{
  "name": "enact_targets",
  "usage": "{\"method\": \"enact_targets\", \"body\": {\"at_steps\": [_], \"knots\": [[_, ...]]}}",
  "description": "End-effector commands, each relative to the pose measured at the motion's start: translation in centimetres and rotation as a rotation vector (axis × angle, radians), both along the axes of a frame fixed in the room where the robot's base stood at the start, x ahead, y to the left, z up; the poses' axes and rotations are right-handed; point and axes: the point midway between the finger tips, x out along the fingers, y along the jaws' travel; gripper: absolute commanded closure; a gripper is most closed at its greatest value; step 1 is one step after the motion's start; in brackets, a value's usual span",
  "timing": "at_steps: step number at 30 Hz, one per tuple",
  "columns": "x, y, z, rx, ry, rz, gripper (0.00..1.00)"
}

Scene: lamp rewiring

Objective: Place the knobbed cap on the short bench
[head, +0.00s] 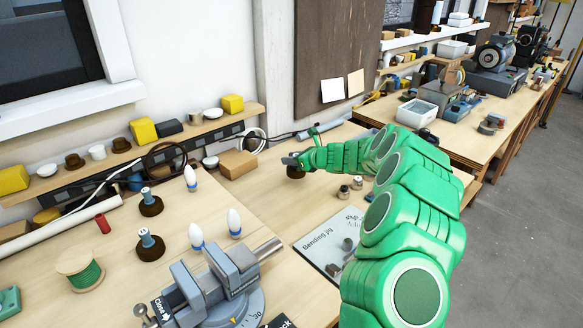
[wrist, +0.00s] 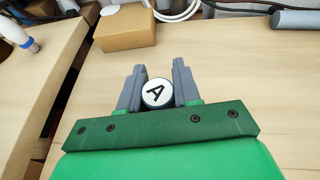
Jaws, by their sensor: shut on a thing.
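My gripper (head: 291,160) is shut on the knobbed cap, its fingers on either side of the knob. In the wrist view the round white knob top with a black "A" (wrist: 157,92) sits between the fingertips (wrist: 158,76). In the head view the cap's dark brown body (head: 295,173) shows just under the gripper, low over or on the pale wooden top; I cannot tell whether it touches. Two similar brown caps with blue-and-white knobs (head: 150,205) (head: 150,246) stand on the left bench top (head: 120,275). No label shows which top is the short bench.
A cardboard box (wrist: 138,27) stands just beyond the gripper, with a white cable coil behind it. Small metal parts (head: 350,188) and a bending jig sheet (head: 330,245) lie to the right. A grey vise (head: 215,290) and blue-white bulbs stand at front left. Bare wood surrounds the gripper.

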Motion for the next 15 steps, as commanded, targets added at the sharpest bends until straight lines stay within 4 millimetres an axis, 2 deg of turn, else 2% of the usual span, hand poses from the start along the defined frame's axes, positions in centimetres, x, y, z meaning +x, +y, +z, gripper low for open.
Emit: {"method": "enact_targets", "body": {"at_steps": [9,15], "knots": [[0.6,0.2,-0.9,0.0,0.001,0.002,1.0],[0.5,0.3,-3.6,0.001,0.004,0.004,1.0]]}}
